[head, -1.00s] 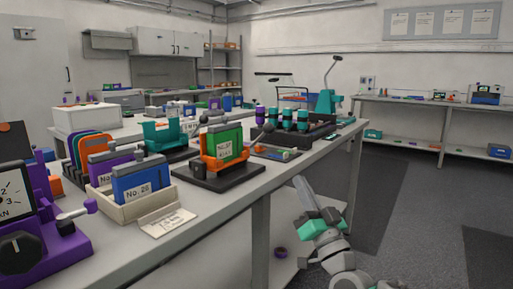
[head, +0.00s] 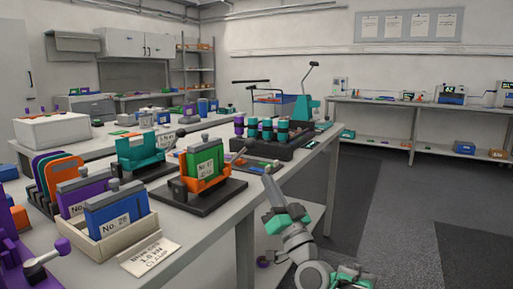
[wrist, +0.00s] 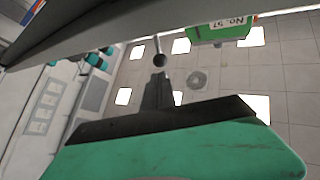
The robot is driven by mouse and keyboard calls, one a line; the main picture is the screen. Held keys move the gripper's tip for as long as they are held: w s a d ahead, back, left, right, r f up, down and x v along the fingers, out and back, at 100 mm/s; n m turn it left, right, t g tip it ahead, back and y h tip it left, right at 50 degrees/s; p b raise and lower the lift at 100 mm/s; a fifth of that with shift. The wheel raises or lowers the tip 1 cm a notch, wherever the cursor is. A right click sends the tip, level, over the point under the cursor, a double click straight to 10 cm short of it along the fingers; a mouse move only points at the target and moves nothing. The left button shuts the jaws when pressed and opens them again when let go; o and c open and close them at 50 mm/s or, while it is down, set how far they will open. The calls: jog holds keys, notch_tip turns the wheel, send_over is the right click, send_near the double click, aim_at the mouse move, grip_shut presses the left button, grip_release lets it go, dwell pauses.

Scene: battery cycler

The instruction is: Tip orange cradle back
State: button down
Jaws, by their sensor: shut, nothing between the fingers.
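The orange cradle (head: 209,184) stands on a dark base plate (head: 207,203) near the right edge of the bench. It holds a green block (head: 204,155) with a white label, roughly upright; the block also shows in the wrist view (wrist: 213,33), at the top. A thin lever with a dark ball knob (wrist: 159,60) shows in the wrist view, just beyond the fingertips. My gripper (head: 267,179) is shut and empty, to the right of the cradle beside the bench edge. Its dark fingers show in the wrist view (wrist: 158,84). I cannot tell whether they touch the knob.
A teal cradle (head: 139,152) stands behind the orange one. A beige tray (head: 124,239) with purple and blue blocks and a white card (head: 150,256) is at the front left. A rack of teal cylinders (head: 272,149) stands farther back. The floor on the right is clear.

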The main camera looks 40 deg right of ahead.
aim_at(252, 148)
jog(key=p+x, duration=0.1)
jog(key=x, duration=0.8)
jog(key=shift+w+r, duration=0.1)
jog(key=shift+w+r, duration=0.1)
